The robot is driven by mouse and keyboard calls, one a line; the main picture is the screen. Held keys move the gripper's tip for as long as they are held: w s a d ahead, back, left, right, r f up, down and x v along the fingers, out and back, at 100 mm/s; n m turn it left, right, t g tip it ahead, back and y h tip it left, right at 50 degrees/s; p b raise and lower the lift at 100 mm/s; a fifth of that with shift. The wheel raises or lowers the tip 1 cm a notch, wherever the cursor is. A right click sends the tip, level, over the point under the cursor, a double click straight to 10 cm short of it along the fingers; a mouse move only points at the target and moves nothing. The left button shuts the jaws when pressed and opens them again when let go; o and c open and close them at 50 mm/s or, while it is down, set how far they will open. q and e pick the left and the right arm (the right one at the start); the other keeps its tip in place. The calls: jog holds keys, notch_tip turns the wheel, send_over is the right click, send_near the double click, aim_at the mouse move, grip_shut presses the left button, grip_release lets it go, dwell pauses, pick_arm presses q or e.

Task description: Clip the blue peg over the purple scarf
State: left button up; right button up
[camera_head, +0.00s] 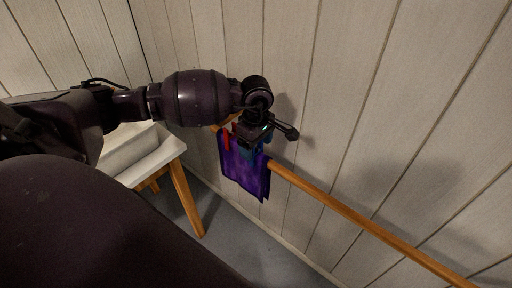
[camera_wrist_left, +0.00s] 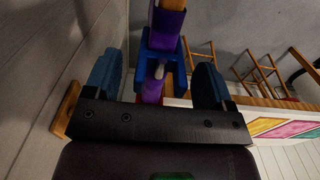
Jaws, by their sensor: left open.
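The purple scarf (camera_head: 243,172) hangs over the wooden rail (camera_head: 350,215) in the head view. In the left wrist view the scarf (camera_wrist_left: 167,22) wraps the rail. The blue peg (camera_wrist_left: 149,54) sits across the scarf on the rail, its prongs on both sides. In the head view my gripper mostly hides this peg. My left gripper (camera_head: 268,133) is at the rail above the scarf. In the left wrist view its blue-padded fingers (camera_wrist_left: 157,82) are open, one on each side of the peg, with gaps between. My right gripper is not in view.
A red peg (camera_head: 226,140) is at the scarf's left part. A pale plank wall (camera_head: 350,80) runs close behind the rail. A white-topped table with wooden legs (camera_head: 183,195) stands at the left. The rail to the right of the scarf is bare.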

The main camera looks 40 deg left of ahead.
pick_arm(q)
notch_tip(320, 180, up, 9)
jog(key=shift+r, duration=0.2)
jog(key=shift+d+f, duration=0.1)
dwell(0.5)
